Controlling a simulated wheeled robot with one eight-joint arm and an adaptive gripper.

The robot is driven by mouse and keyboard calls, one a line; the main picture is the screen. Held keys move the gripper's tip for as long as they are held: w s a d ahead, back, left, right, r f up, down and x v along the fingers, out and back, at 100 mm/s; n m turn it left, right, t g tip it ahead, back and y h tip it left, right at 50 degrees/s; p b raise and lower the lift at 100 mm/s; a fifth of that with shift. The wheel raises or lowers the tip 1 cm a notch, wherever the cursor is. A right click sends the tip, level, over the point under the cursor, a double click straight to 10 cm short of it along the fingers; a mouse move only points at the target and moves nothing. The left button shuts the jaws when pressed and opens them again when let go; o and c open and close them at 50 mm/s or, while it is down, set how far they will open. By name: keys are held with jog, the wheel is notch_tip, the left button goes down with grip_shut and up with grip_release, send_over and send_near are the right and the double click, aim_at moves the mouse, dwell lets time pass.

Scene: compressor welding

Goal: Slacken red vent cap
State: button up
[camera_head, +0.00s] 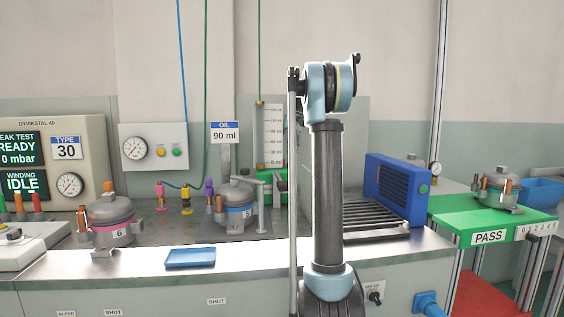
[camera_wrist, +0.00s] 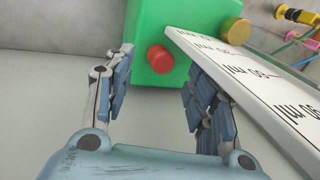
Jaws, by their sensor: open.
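The red vent cap (camera_wrist: 160,59) is a short round red knob on the face of a green block (camera_wrist: 150,22) in the wrist view. My gripper (camera_wrist: 161,68) is open, with its blue-grey finger pads to the left and right of the cap. I see no contact between the pads and the cap. A white scale plate (camera_wrist: 262,85) with black marks runs close beside the right finger. The red cap is not visible there, and my arm hides part of that area.
A compressor (camera_head: 236,208) stands left of the column under the oil sign (camera_head: 224,132). Another compressor (camera_head: 113,222) and a blue tray (camera_head: 190,257) are farther left. A blue slatted unit (camera_head: 397,189) stands over rollers at the right. A brass knob (camera_wrist: 236,31) is beside the scale plate.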

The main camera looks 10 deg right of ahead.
jog(key=shift+x, duration=1.95)
